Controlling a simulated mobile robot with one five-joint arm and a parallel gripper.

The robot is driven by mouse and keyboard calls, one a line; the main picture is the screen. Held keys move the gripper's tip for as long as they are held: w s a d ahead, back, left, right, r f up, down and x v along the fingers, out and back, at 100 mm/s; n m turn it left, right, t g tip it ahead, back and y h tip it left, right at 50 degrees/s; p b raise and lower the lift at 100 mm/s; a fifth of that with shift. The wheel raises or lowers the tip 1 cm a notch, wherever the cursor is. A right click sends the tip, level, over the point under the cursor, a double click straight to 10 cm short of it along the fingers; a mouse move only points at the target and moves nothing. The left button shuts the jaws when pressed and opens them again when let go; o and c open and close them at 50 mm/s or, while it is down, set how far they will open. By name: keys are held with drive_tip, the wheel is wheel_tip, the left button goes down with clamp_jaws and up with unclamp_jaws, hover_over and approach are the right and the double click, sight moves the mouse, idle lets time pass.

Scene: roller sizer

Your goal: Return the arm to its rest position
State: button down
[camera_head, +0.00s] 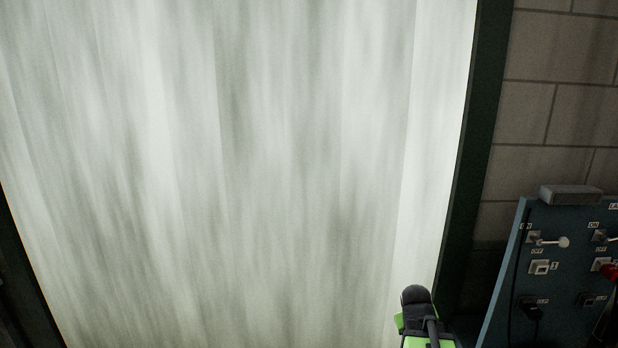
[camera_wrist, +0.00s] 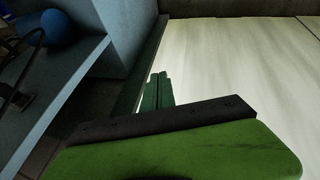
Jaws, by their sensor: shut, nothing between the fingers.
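My gripper (camera_wrist: 158,91) shows in the wrist view as two dark green fingers lying side by side, shut with nothing between them. It is beside the dark edge of a large pale streaked panel and touches nothing that I can make out. In the head view, part of my arm (camera_head: 417,315), green and black, shows at the bottom, right of the middle, in front of the pale panel's lower right part. My fingers cannot be made out in that view.
The pale streaked panel (camera_head: 230,170) has a dark frame (camera_head: 482,110). A blue-grey control panel (camera_head: 560,285) with switches and sockets stands at the lower right, before a block wall (camera_head: 560,100). The wrist view shows a blue ball (camera_wrist: 60,29) on a blue-grey surface at upper left.

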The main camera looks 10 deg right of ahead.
drive_tip(key=s+a+f+g+y+b, duration=0.1)
drive_tip(key=s+a+f, duration=0.1)
drive_tip(key=a, duration=0.6)
drive_tip(key=s+a+f+g+y+b, duration=0.1)
drive_tip(key=s+a+f+g, duration=0.1)
drive_tip(key=a, duration=0.6)
drive_tip(key=s+a+f+g+y+b, duration=0.1)
drive_tip(key=s+a+f+b, duration=0.1)
drive_tip(key=a, duration=0.6)
wheel_tip(320, 180, down, 2)
drive_tip(key=shift+s+f+y, duration=0.25)
drive_tip(key=shift+s+y, duration=0.15)
drive_tip(key=shift+s, duration=0.35)
